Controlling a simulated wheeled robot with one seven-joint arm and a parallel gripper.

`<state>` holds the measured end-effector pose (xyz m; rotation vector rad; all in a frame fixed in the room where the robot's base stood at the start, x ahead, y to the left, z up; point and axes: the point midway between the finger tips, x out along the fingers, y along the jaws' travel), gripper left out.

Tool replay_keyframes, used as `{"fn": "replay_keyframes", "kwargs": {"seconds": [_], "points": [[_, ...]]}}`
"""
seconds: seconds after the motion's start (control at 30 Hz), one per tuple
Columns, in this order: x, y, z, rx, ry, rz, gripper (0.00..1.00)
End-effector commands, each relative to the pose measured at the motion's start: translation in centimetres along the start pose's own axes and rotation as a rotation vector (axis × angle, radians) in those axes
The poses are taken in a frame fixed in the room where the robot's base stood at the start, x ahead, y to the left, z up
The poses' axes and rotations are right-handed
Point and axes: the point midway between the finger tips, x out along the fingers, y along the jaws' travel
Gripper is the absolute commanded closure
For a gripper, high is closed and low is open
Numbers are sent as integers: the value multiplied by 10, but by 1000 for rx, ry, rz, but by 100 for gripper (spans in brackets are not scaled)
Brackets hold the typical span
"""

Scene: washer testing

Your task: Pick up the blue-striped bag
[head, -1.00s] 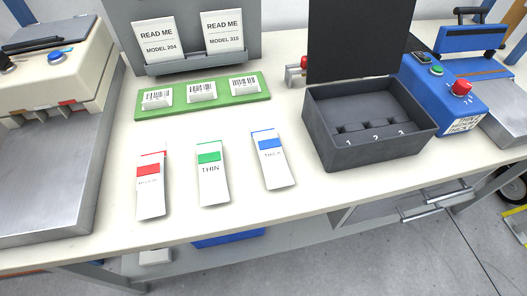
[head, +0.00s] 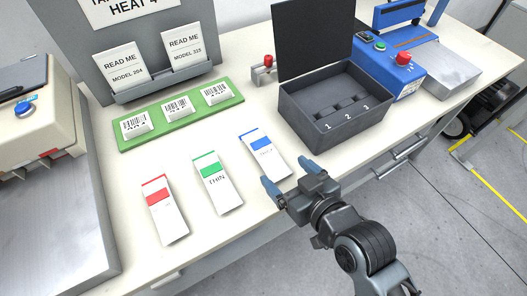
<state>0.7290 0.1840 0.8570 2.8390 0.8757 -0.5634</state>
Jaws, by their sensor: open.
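The blue-striped bag (head: 264,153) is a flat white packet with a blue label and a blue top edge. It lies on the white table (head: 235,238), rightmost of three similar bags. My gripper (head: 287,178) is open and empty near the bag's lower right end, with its two blue-tipped fingers apart. One fingertip is close to the bag's lower end; I cannot tell whether they touch or how high the gripper is.
A green-striped bag (head: 217,182) and a red-striped bag (head: 164,208) lie to the left. A dark open box (head: 343,142) with numbered slots stands to the right. A green tray (head: 157,143) with white barcoded packets lies behind. A blue machine (head: 408,82) stands at back right.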

Motion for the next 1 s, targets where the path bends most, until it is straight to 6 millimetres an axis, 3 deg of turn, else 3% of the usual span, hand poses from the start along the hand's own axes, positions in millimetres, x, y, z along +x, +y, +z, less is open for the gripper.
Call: {"fn": "replay_keyframes", "kwargs": {"seconds": [0.7,1.0], "points": [[76,0,-3,2,0,-5,11],[80,1,-2,1,0,-4,11]]}}
